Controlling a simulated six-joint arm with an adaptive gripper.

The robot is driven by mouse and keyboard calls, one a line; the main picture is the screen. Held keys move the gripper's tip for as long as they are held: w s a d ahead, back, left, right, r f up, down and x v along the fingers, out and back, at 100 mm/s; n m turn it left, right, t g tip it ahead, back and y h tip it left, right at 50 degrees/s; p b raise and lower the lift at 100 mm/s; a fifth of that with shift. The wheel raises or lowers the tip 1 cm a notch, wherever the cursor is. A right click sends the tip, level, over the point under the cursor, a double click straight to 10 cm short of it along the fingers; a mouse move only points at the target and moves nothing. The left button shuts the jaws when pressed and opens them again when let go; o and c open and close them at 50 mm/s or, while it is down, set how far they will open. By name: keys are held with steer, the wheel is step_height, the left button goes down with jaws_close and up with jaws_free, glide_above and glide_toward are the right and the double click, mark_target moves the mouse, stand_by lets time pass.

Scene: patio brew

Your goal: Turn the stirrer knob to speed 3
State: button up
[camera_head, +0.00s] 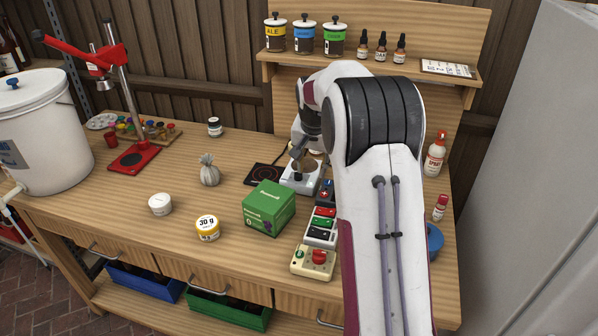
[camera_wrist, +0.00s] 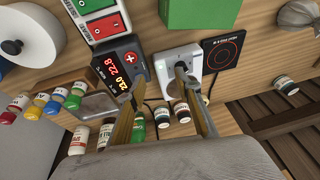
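The white stirrer (camera_head: 294,187) stands on the bench beside the black hot plate (camera_head: 262,173). In the wrist view the stirrer (camera_wrist: 193,54) lies just beyond my fingertips. A small dark part on its face, possibly the knob, is largely covered by my right-hand finger, so its setting is unreadable. My gripper (camera_wrist: 160,74) is open, with two brownish fingers apart and nothing held between them. In the head view it is low over the stirrer (camera_head: 304,165), partly hidden by my arm. I cannot tell whether a finger touches the knob.
A controller with a red display (camera_wrist: 118,68) and a red-and-green switch box (camera_wrist: 102,18) stand beside the stirrer. A green box (camera_head: 269,208) stands in front. Bottles line the back. A cream box with a red button (camera_head: 313,262) is near the front edge. The bench's left-middle has free room.

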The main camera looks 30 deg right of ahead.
mark_target(299, 175)
steer(key=shift+w+a+r+n+t+y, duration=0.2)
steer(key=shift+w+n, duration=0.3)
steer(key=shift+n, duration=1)
steer(key=shift+w+a+r+n+t+y, duration=0.15)
steer(key=shift+w+r+n+t, duration=0.3)
steer(key=shift+n, duration=1.05)
steer(key=shift+w+a+r+n+t+y, duration=0.2)
steer(key=shift+w+n, duration=0.35)
steer(key=shift+n, duration=0.95)
steer(key=shift+f, duration=0.15)
steer(key=shift+x, duration=3.75)
steer(key=shift+d, duration=0.1)
jaws_close()
